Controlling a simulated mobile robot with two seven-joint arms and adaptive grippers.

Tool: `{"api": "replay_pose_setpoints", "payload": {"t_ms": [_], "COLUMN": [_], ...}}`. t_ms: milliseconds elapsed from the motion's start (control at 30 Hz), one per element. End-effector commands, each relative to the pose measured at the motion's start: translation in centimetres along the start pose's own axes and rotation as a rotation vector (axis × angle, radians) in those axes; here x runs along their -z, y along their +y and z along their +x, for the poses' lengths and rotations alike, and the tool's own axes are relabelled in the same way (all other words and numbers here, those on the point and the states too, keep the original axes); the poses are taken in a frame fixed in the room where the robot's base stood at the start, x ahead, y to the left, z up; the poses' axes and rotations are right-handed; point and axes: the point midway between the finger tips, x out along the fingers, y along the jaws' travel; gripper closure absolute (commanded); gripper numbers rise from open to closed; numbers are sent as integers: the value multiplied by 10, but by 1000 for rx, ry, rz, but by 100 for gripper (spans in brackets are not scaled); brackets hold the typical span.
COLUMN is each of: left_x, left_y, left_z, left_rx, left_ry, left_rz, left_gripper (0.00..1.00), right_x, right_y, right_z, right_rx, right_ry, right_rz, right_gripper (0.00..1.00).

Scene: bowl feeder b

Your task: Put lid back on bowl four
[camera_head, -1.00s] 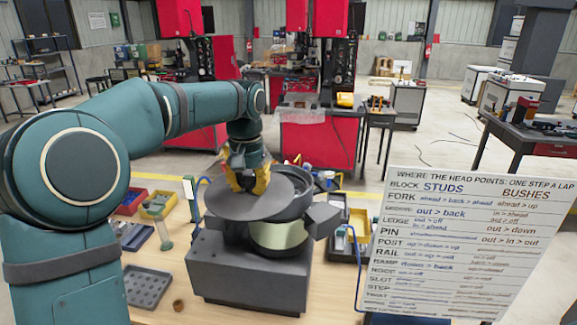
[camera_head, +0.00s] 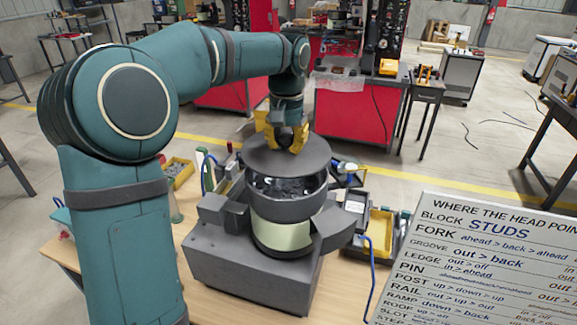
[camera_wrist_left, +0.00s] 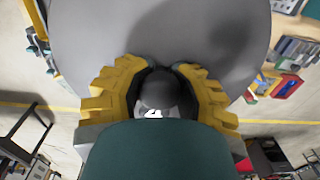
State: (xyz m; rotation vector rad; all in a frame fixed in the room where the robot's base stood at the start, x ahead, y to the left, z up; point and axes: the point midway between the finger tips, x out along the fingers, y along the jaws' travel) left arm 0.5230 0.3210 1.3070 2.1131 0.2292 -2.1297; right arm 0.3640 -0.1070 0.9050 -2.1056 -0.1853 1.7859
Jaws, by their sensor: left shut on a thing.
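My left gripper (camera_head: 283,137) has its yellow fingers shut on the dark knob of the round grey lid (camera_head: 262,158). The knob (camera_wrist_left: 158,95) carries a white mark that looks like a 4, between the fingers in the left wrist view. The lid looks roughly level and is held above the bowl (camera_head: 287,204). The bowl's open front shows dark small parts inside; its back is hidden by the lid. The bowl sits on a grey feeder base (camera_head: 245,268) with a pale band below it. My right gripper is not in view.
A sign board (camera_head: 470,265) stands at the front right. A yellow bin (camera_head: 381,228) and dark trays lie right of the feeder. Another yellow bin (camera_head: 180,170) and an upright green-and-white item (camera_head: 208,176) are on its left. Red machines stand behind.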

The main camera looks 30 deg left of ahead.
Motion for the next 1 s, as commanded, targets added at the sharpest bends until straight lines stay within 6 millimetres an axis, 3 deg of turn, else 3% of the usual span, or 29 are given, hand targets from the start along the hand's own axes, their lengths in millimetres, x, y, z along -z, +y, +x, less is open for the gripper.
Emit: {"api": "replay_pose_setpoints", "payload": {"t_ms": [500,867,900,1000], "left_x": [0,0,0,0], "left_y": [1,1,1,1], "left_z": [55,59,60,59], "left_rx": [0,-1,0,-1], "left_ry": [0,2,1,1], "left_rz": [-1,0,0,0], "left_gripper": [100,100,72,43], "right_x": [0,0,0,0], "right_y": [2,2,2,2], "right_z": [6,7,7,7], "right_rx": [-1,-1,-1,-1], "right_ry": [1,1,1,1], "right_rz": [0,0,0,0], "right_gripper": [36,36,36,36]}}
